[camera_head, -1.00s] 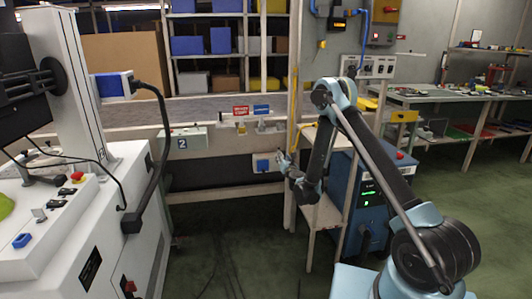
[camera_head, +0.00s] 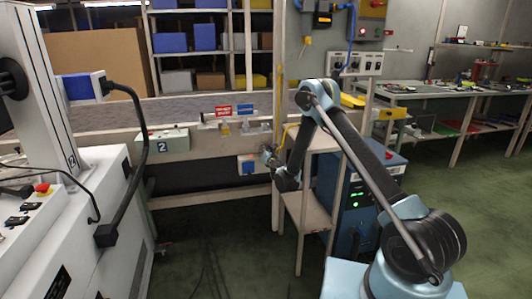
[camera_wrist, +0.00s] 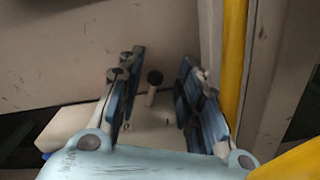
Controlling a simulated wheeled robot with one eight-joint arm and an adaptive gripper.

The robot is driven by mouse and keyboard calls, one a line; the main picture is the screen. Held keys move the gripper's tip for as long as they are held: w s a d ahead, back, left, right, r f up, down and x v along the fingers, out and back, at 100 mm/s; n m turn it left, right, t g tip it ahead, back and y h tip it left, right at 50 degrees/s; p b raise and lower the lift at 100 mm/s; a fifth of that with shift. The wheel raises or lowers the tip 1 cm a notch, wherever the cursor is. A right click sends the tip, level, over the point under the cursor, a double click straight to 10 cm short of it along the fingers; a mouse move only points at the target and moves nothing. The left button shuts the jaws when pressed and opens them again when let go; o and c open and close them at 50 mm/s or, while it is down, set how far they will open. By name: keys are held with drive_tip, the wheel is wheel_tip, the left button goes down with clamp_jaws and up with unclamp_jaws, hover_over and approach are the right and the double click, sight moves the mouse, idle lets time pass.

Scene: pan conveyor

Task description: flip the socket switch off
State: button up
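The socket box (camera_head: 241,172) is a small white box with a blue socket face, mounted on the beige rail in the head view. In the wrist view its pale top (camera_wrist: 150,135) carries a short switch lever (camera_wrist: 153,84) with a dark round tip. My gripper (camera_head: 267,153) is at the right end of the box in the head view. In the wrist view my gripper (camera_wrist: 152,82) is open, with a blue-padded finger on each side of the lever and a visible gap to both. The head view is too small to show the lever.
A yellow vertical pipe (camera_wrist: 232,60) runs close beside the right finger. A beige post (camera_head: 276,190) stands just right of the box. A grey-green box marked 2 (camera_head: 165,141) hangs on the rail to the left.

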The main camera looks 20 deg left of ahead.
drive_tip(key=shift+a, duration=0.1)
drive_tip(key=shift+c, duration=0.3)
clamp_jaws()
drive_tip(key=shift+s, duration=0.1)
drive_tip(key=shift+a+n, duration=0.15)
drive_tip(key=shift+n, duration=0.35)
drive_tip(key=n, duration=0.2)
drive_tip(key=s+a+n, duration=0.1)
drive_tip(key=n, duration=0.1)
drive_tip(key=shift+a+r, duration=0.15)
drive_tip(key=shift+a, duration=0.05)
drive_tip(key=shift+s+a+n, duration=0.2)
drive_tip(key=shift+a+n, duration=0.1)
drive_tip(key=shift+n, duration=0.85)
drive_tip(key=shift+s+a+n, duration=0.2)
drive_tip(key=shift+a+n, duration=0.1)
drive_tip(key=shift+n, duration=0.85)
drive_tip(key=shift+f, duration=0.2)
drive_tip(key=shift+o, duration=0.3)
unclamp_jaws()
